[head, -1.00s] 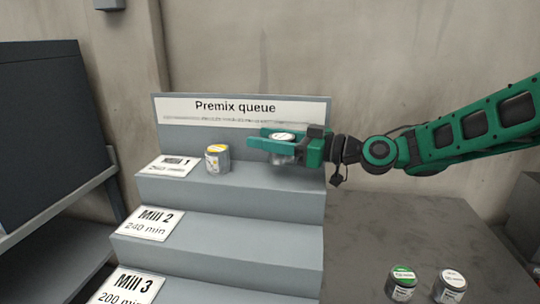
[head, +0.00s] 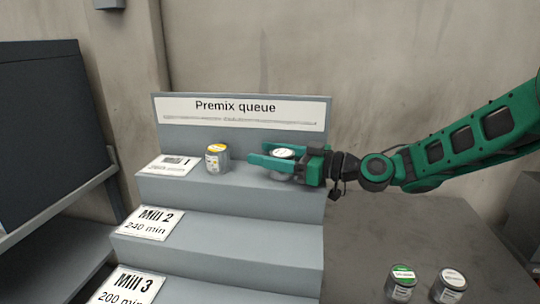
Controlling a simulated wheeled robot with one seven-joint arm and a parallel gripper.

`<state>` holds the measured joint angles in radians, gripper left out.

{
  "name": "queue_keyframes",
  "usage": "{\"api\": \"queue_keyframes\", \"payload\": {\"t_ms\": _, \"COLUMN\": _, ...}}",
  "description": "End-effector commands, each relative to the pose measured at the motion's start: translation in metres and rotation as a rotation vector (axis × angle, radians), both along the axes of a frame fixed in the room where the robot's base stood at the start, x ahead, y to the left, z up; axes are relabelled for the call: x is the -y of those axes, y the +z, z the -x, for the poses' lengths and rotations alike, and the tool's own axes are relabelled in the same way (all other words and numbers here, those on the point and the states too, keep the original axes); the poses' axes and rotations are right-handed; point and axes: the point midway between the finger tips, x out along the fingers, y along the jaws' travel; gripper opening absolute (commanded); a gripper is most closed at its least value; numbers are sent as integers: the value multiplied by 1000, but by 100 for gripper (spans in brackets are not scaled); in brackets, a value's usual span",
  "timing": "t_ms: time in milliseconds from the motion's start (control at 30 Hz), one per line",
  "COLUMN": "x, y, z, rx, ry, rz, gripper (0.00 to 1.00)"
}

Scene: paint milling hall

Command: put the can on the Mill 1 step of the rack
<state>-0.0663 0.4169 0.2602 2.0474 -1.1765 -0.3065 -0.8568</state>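A grey can with a white lid (head: 284,153) is between the fingers of my gripper (head: 275,160), at the right part of the top step of the rack (head: 265,205).
A can with a yellow lid (head: 217,158) stands on the same step, left of my gripper. The Mill 2 step (head: 225,219) below is clear. A green-lidded can (head: 402,283) and another white-lidded can (head: 450,286) stand on the table (head: 400,230) at the right.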

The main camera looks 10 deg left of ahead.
Motion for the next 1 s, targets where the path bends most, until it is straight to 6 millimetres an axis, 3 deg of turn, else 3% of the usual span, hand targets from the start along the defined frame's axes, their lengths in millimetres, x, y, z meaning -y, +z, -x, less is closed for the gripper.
{"api": "queue_keyframes", "payload": {"t_ms": 267, "x": 9, "y": 1, "z": 0, "rx": -1, "ry": -2, "rz": 1, "gripper": 55}}
{"api": "queue_keyframes", "payload": {"t_ms": 700, "x": 90, "y": 2, "z": 14, "rx": -1, "ry": -6, "rz": 0, "gripper": 55}}
{"api": "queue_keyframes", "payload": {"t_ms": 1000, "x": 118, "y": 2, "z": 20, "rx": 0, "ry": -4, "rz": 0, "gripper": 55}}
